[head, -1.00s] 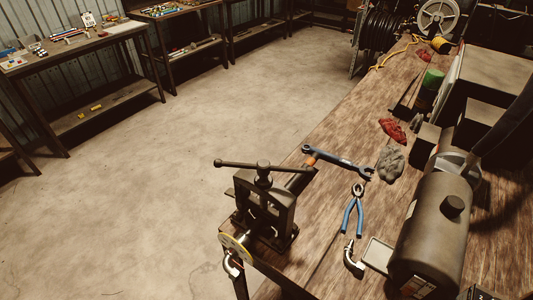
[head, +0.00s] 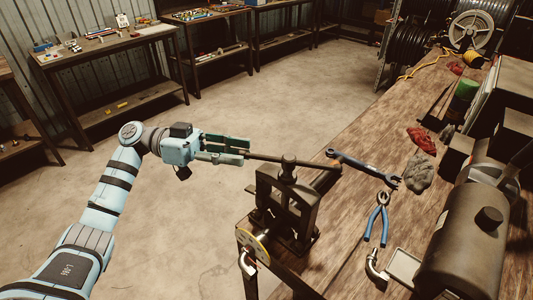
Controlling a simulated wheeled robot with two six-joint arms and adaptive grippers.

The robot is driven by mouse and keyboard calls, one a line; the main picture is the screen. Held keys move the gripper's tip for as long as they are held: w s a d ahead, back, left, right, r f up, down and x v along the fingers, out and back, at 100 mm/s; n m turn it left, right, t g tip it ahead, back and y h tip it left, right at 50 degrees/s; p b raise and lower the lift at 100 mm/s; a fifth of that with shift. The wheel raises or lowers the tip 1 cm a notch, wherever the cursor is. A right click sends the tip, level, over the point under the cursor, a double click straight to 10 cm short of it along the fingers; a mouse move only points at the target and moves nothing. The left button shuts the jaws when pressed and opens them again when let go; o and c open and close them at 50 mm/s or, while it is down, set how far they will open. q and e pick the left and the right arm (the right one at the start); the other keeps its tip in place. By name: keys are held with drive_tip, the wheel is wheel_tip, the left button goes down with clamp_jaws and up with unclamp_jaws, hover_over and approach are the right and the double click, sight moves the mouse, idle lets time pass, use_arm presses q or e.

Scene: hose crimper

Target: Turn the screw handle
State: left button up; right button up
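The screw handle (head: 318,163) is a dark, thin bar lying crosswise through the screw head (head: 288,165) on top of the black crimper (head: 287,207) at the workbench's front left edge. My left gripper (head: 246,151) reaches in from the left with its green fingers pointing right. The fingers show one above the other with a gap between them, so it looks open. The handle's left end is right at the fingertips; whether they touch it cannot be told. My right gripper is not in view.
On the workbench lie a blue wrench (head: 365,168), blue-handled pliers (head: 377,222), a red rag (head: 422,140) and a grey rag (head: 419,172). A large dark cylindrical machine (head: 463,245) stands at right. Open floor (head: 290,95) lies left of the bench; shelving tables line the far wall.

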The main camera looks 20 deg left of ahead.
sight(281, 160)
use_arm(q)
drive_tip(key=d, duration=0.4)
drive_tip(key=w+d, duration=0.1)
drive_tip(key=d, duration=0.2)
drive_tip(key=shift+p, duration=0.4)
drive_tip(key=shift+s, duration=0.1)
clamp_jaws()
